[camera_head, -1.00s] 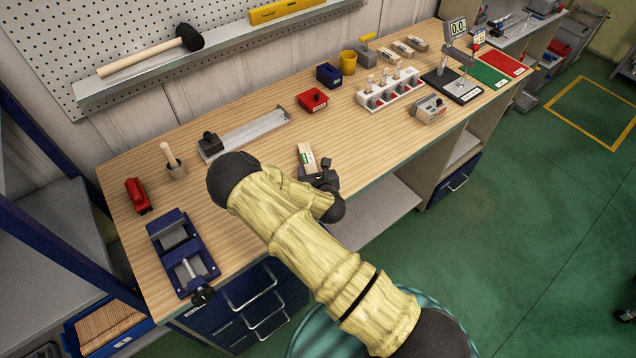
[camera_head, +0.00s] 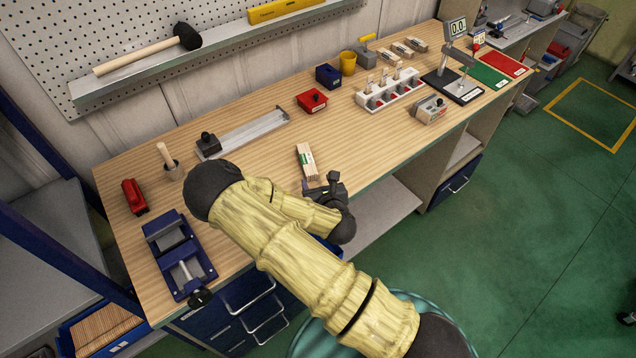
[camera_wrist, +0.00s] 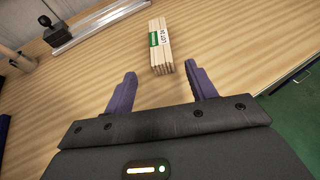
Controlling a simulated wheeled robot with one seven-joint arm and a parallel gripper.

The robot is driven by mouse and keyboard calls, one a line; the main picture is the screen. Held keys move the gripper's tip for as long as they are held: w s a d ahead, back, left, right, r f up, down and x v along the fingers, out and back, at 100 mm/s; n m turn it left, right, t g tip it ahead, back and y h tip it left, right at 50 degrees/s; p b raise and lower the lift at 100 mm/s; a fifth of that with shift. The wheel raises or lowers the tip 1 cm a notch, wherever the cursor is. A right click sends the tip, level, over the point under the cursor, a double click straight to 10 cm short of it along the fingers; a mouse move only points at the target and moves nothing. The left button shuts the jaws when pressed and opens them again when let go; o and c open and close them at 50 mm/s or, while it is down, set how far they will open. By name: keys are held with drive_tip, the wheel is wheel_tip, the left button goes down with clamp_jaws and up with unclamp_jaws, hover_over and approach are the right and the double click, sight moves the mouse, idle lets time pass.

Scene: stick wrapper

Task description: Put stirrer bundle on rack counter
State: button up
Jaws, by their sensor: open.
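The stirrer bundle (camera_head: 306,161), a pale wooden block of sticks with a green and white label, lies on the workbench. In the wrist view, the bundle (camera_wrist: 160,48) lies just beyond my gripper (camera_wrist: 161,74), with its near end about level with the fingertips and between their lines. My gripper (camera_head: 325,187) is open and empty near the bench's front edge. I cannot tell for sure which surface is the rack counter; a white slotted rack (camera_head: 362,99) stands farther right on the bench, holding upright items.
Several similar wooden bundles (camera_head: 405,50) lie at the back right. A blue vise-like fixture (camera_head: 180,255) is at left. Bare wood surrounds the bundle.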

drive_tip(key=d+m+h, duration=0.1)
drive_tip(key=d+m, duration=0.1)
drive_tip(key=m, duration=0.1)
drive_tip(key=d+r+m+g+h, duration=0.1)
drive_tip(key=m, duration=0.3)
drive_tip(key=d+m+g+h, duration=0.1)
drive_tip(key=d+m, duration=0.1)
drive_tip(key=m, duration=0.1)
drive_tip(key=shift+s+d+r, duration=0.2)
drive_tip(key=shift+s+d, duration=0.05)
drive_tip(key=shift+d, duration=0.05)
drive_tip(key=s+d+r+m+g, duration=0.3)
drive_tip(key=s+r+m, duration=0.5)
drive_tip(key=m, duration=0.6)
drive_tip(key=s+d+r+m+g, duration=0.3)
drive_tip(key=s+r+m+g, duration=0.2)
drive_tip(key=s+r+m, duration=0.4)
drive_tip(key=s+m, duration=0.1)
drive_tip(key=m, duration=0.4)
drive_tip(key=shift+s+r+g, duration=0.2)
drive_tip(key=shift+s+g, duration=0.2)
drive_tip(key=shift+o, duration=0.4)
